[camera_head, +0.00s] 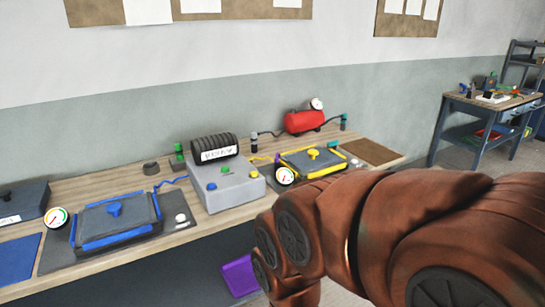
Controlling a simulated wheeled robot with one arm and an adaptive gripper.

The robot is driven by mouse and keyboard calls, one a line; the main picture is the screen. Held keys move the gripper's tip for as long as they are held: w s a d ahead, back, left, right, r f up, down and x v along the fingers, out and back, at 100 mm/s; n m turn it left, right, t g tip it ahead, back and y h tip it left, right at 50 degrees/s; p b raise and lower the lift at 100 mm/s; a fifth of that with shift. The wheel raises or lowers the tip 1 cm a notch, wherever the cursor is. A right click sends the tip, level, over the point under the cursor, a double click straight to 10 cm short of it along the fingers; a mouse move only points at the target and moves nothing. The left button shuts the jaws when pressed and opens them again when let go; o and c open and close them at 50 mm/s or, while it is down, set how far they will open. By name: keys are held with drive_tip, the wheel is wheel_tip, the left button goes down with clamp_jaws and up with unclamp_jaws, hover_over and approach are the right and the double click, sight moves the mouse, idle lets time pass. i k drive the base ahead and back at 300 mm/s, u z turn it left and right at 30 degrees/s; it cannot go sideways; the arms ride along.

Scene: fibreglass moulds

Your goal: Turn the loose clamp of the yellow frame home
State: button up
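The yellow frame (325,173) lies around a dark mould on the bench, right of the centre. A yellow knob (313,153) stands on top of the mould. A round dial gauge (285,175) is at the frame's front left corner. The clamps are too small to tell apart, and I cannot see which one is loose. My reddish-brown arm fills the lower right and passes in front of the bench's near edge below the frame. My gripper does not show.
A grey pump box (225,188) stands left of the yellow frame. A blue frame (112,240) with its own gauge (57,217) lies further left. A red tank (304,121) stands behind. A brown mat (371,152) lies at right. A purple bin (239,277) is below the bench.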

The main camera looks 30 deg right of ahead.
sight(277, 162)
drive_tip(key=z, duration=0.2)
drive_tip(key=i, duration=1.5)
drive_tip(key=u, duration=0.25)
